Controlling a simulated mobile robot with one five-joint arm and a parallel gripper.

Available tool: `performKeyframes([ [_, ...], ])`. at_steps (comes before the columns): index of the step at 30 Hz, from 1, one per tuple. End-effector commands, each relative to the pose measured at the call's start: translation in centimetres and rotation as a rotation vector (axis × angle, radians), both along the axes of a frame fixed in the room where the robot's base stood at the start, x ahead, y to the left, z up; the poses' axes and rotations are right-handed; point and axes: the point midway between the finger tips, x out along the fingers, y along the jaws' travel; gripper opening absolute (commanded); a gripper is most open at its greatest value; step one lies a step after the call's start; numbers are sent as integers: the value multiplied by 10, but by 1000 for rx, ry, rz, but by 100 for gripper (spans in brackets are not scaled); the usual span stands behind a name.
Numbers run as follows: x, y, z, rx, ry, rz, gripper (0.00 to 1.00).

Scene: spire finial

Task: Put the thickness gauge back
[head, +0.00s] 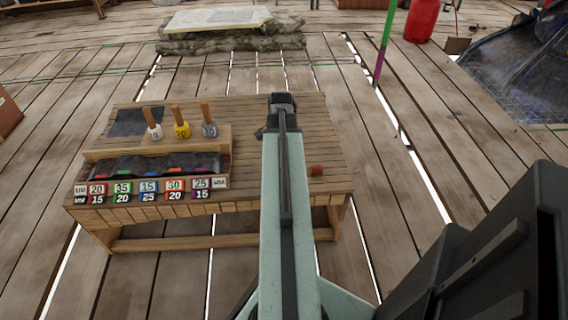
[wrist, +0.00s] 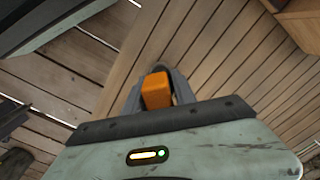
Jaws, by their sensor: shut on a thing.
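My gripper (wrist: 157,88) is shut on an orange block-shaped thing (wrist: 157,90), seen between its fingers in the wrist view. Only one end of this thing shows, so I cannot tell for sure whether it is the thickness gauge. In the head view my gripper (head: 281,103) is over the far right part of the wooden table (head: 262,150), and its held thing is hidden there. A dark rack (head: 157,165) with several slots and coloured bits sits at the table's left. Numbered labels (head: 148,190) in several colours run along its front.
Three wooden-handled tools (head: 181,124) marked with numbers stand on a ledge behind the rack. A dark flat pad (head: 136,122) lies at the back left. A small red-brown block (head: 316,170) lies on the table right of my arm. Stone slabs (head: 230,42) lie beyond the table.

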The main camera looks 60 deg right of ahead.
Motion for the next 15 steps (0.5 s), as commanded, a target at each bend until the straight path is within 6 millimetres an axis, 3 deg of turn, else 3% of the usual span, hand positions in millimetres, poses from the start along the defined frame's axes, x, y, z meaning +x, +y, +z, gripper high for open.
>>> performKeyframes([
  [1, -2, -1, -15, 0, 0, -3, 0],
  [11, -5, -4, -14, 0, 0, -9, 0],
  [12, -5, -4, -13, 0, 0, -10, 40],
  [14, -5, -4, -13, 0, 0, -10, 54],
  [15, -5, -4, -13, 0, 0, -11, 54],
])
